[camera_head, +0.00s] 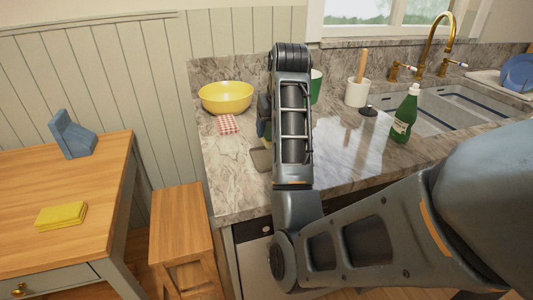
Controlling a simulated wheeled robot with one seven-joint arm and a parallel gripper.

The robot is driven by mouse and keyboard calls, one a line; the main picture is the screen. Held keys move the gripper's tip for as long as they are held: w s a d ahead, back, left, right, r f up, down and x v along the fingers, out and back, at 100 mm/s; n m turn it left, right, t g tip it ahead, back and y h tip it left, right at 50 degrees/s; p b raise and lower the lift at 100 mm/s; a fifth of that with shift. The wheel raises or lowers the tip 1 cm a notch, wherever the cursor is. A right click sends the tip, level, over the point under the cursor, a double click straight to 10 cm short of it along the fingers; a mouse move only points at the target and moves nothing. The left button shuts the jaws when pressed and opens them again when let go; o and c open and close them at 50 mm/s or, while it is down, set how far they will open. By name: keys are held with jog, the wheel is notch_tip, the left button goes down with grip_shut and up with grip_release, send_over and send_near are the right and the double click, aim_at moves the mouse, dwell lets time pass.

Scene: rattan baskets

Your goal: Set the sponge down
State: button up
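No sponge can be made out for certain. A flat yellow block (61,215), which could be a sponge or a folded cloth, lies on the wooden table (105,170) at the left, with no gripper near it. My arm rises in front of the marble counter (235,190) and bends at the top. Its dark far part shows only as a sliver left of the upright link. My gripper's fingers are hidden behind that link, so I cannot tell whether they hold anything. A small greyish piece (261,160) peeks out beside the link, low over the counter.
A yellow bowl (227,97) and a red-checked cloth (228,125) are on the counter's left. A green bottle (405,115) and a white utensil pot (356,93) stand near the sink (450,108). A blue object (72,135) and a wooden stool (180,225) are at left.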

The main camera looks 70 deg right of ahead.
aim_at(267, 134)
jog(key=shift+w+a+f, duration=0.4)
jog(key=shift+a+f, duration=0.05)
jog(key=shift+a, duration=0.25)
jog(key=shift+w+a+f, duration=0.2)
jog(key=shift+a+f, duration=0.15)
jog(key=shift+a, duration=0.1)
jog(key=shift+f+p, duration=0.3)
jog(key=shift+f, duration=1.65)
jog(key=o, duration=0.9)
jog(key=shift+o, duration=0.2)
